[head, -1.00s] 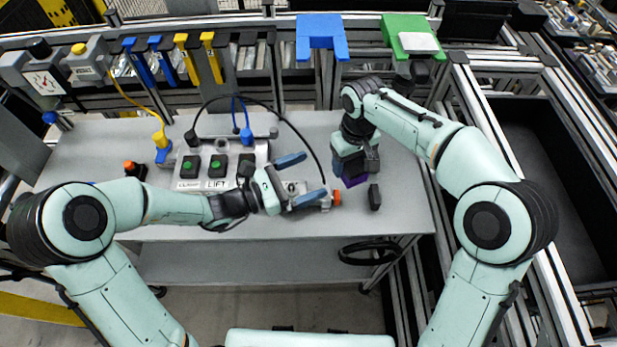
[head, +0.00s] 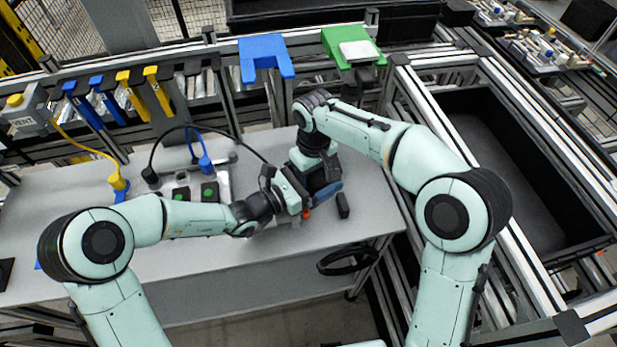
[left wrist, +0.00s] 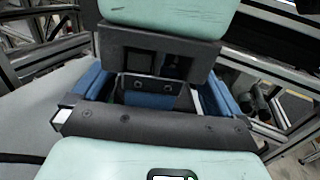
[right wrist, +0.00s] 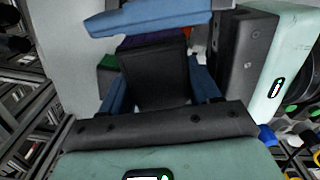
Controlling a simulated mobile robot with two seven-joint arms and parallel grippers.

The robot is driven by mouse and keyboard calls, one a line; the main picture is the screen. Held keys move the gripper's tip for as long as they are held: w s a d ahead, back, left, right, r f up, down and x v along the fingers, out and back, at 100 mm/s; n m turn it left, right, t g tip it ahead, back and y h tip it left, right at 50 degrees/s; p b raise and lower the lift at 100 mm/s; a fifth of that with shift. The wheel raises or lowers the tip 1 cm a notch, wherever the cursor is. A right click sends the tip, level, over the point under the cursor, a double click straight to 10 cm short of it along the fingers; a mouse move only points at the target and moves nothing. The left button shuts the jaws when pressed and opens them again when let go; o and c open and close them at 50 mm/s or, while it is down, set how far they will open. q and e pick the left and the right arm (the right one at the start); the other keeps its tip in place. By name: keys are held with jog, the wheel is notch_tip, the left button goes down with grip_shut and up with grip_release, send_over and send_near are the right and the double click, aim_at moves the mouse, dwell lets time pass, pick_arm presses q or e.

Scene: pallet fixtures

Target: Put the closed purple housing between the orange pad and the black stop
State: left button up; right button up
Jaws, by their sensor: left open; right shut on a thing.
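The purple housing (right wrist: 150,40) shows as a purple strip beyond a dark block in the right wrist view; it is hidden in the head view. My right gripper (right wrist: 160,85) is shut on it, with blue fingers on both sides. My left gripper (left wrist: 155,88) is open, its blue fingers either side of my right gripper's fingers in the left wrist view. One left finger crosses the top of the right wrist view. The orange pad (head: 306,214) is just below the grippers in the head view. The black stop (head: 343,205) stands upright to its right. Whether the housing touches either is hidden.
A box with green buttons (head: 207,190) and a blue-plugged cable (head: 205,163) stand left of the grippers. A blue fixture (head: 265,60) and a green fixture (head: 352,47) are at the back. The table front (head: 170,260) is clear. A dark bin (head: 505,165) lies right.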

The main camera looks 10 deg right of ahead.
pick_arm(q)
jog(key=c, duration=1)
jog(key=shift+d, duration=0.1)
pick_arm(e)
jog(key=o, duration=1.2)
pick_arm(q)
jog(key=shift+r, duration=0.1)
pick_arm(e)
jog(key=shift+a, duration=0.1)
jog(key=shift+s+a, duration=0.15)
notch_tip(320, 180, up, 11)
jog(key=shift+f, duration=0.1)
jog(key=shift+d+r, duration=0.3)
jog(key=shift+r, duration=0.3)
